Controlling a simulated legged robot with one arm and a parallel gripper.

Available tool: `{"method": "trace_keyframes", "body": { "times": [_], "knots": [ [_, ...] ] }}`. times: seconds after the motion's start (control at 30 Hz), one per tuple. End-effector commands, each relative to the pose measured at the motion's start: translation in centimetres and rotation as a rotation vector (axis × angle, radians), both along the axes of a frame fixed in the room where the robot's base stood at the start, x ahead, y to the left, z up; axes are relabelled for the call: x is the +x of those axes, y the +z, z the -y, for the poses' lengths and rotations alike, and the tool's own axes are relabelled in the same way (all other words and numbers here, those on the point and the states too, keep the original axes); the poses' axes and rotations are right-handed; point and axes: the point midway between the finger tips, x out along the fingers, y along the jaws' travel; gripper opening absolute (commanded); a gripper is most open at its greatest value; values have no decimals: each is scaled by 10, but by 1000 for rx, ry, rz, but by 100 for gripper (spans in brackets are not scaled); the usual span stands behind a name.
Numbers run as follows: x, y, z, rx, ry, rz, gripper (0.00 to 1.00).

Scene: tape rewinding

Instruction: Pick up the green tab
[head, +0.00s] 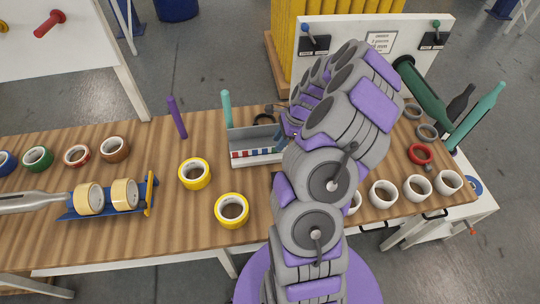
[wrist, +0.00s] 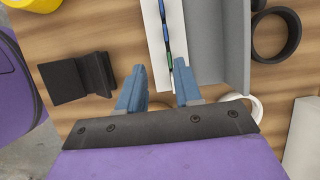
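A row of small coloured tabs, green and blue among them, runs along a white strip (wrist: 153,40) on a grey tray (wrist: 222,40) in the wrist view. A green tab (wrist: 167,31) shows there, a little beyond my gripper. My gripper (wrist: 159,88) is open, its two blue fingers apart on either side of the row's line, with no tab visibly held. In the head view the tray (head: 252,140) stands on the table behind my arm, with red and blue marks along its front strip. My arm hides its right end, and I cannot pick out the green tab there.
A black block (wrist: 78,78) lies left of my gripper, and a dark ring (wrist: 277,36) lies right of the tray. On the wooden table (head: 150,235) stand yellow tape rolls (head: 194,174), a purple peg (head: 176,117) and a teal peg (head: 227,109). White rolls (head: 383,194) stand right of my arm.

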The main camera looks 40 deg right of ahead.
Motion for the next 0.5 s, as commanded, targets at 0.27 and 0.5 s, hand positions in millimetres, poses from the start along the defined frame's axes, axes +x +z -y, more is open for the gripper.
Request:
{"method": "trace_keyframes", "body": {
  "times": [0.27, 0.5],
  "knots": [
    [7, -20, -8, -5, -2, 1, 34],
    [15, -47, -30, -15, 0, -1, 34]
  ]
}}
